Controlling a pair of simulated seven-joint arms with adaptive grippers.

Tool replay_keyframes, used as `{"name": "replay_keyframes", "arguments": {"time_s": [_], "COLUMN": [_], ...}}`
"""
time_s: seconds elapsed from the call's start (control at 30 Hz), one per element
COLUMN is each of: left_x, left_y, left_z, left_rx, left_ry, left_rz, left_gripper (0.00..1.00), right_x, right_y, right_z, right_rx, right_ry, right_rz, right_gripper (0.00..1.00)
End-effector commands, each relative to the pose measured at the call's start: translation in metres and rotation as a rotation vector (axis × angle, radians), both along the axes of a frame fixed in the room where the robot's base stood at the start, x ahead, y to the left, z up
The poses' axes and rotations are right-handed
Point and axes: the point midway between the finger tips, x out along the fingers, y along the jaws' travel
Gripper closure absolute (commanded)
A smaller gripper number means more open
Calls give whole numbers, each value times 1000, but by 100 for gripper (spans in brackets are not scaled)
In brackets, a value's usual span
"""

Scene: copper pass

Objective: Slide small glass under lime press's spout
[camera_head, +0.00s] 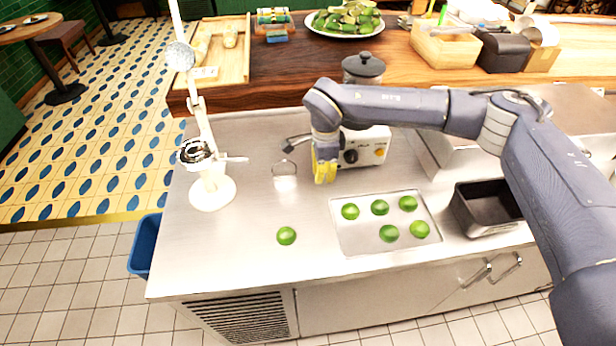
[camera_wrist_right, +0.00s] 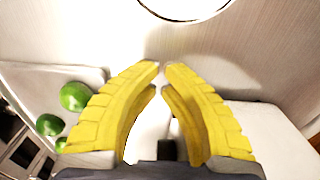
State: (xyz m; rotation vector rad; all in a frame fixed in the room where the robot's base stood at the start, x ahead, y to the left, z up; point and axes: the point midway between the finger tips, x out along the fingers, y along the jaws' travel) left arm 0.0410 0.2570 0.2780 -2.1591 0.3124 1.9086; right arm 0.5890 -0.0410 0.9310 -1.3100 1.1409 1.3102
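The white lime press (camera_head: 212,190) stands upright at the left of the steel counter, its round base flat and a handle high above. The small clear glass (camera_head: 285,174) stands on the counter to the right of the press, apart from its base. My right gripper (camera_head: 325,180) has yellow fingers and is low over the counter, to the right of the glass and not around it. In the right wrist view its fingertips (camera_wrist_right: 162,66) nearly meet with nothing between them. A round rim (camera_wrist_right: 186,20), apparently the glass, shows ahead of them. My left gripper is out of view.
A tray (camera_head: 345,243) with several limes lies at the front right; one loose lime (camera_head: 286,236) lies left of it. A white machine (camera_head: 372,140) with knobs stands behind my right gripper. A dark bin (camera_head: 470,222) is farther right. Counter between glass and press is clear.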

Motion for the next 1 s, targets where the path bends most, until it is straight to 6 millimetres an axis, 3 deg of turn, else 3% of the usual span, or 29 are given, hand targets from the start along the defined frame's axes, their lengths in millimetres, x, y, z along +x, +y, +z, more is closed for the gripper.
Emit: {"name": "replay_keyframes", "arguments": {"time_s": [0.03, 0.33, 0.9, 1.0], "left_x": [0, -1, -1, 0], "left_y": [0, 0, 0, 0], "left_z": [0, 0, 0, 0], "left_rx": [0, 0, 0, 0], "left_ry": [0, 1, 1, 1], "left_rz": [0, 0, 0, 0], "left_gripper": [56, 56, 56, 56], "right_x": [-1, -4, -6, -7], "right_y": [0, 33, 41, 50], "right_z": [-9, -5, -5, -5], "right_rx": [0, 0, 0, 0], "right_ry": [2, -1, 0, -1], "right_rz": [-1, 1, 0, 2], "right_gripper": [100, 100, 100, 100]}}
